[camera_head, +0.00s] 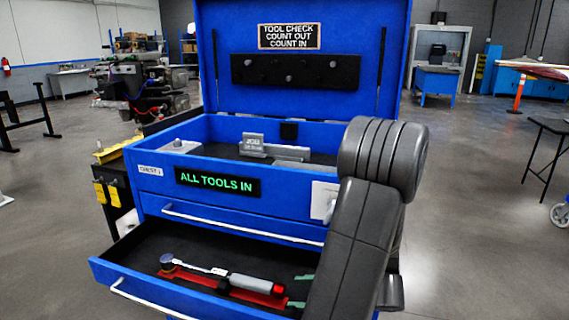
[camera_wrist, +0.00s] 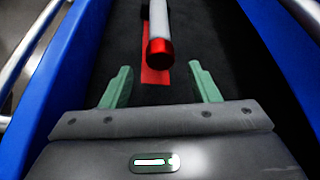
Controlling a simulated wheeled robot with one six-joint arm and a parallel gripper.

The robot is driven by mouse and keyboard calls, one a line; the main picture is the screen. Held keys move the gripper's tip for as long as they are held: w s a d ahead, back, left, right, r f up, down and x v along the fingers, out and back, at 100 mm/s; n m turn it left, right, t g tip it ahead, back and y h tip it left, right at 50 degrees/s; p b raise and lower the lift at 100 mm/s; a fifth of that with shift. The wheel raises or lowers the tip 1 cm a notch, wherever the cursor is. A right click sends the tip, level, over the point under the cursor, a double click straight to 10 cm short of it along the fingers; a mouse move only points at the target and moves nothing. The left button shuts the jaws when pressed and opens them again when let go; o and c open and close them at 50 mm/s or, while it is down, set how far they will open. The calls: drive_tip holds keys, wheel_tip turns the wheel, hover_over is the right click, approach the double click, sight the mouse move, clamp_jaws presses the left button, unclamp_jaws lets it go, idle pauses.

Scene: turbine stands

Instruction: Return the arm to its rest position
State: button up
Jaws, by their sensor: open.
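My gripper (camera_wrist: 160,82) is open, with its two green fingers spread apart in the wrist view. It is low over the open bottom drawer (camera_head: 115,272) of the blue tool chest. A torque wrench (camera_head: 235,279) with a grey handle and a red end lies in the drawer on a red strip. In the wrist view the wrench's red end (camera_wrist: 161,53) shows just beyond and between the fingertips, not gripped. In the head view my grey arm reaches down at the right and hides the drawer's right part; only bits of the green fingers show there.
The chest lid (camera_head: 351,30) stands open, with a black panel (camera_head: 296,72) on it. The chest's sign (camera_head: 217,182) reads "ALL TOOLS IN". The upper tray holds grey blocks (camera_head: 252,145). The drawer's blue side walls (camera_wrist: 262,45) flank my gripper. Open floor lies to the right.

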sight(284, 292)
drive_tip(key=x, duration=0.4)
drive_tip(key=shift+w+a+f, duration=0.15)
drive_tip(key=shift+a, duration=0.2)
drive_tip(key=shift+d, duration=0.1)
drive_tip(key=shift+d, duration=0.1)
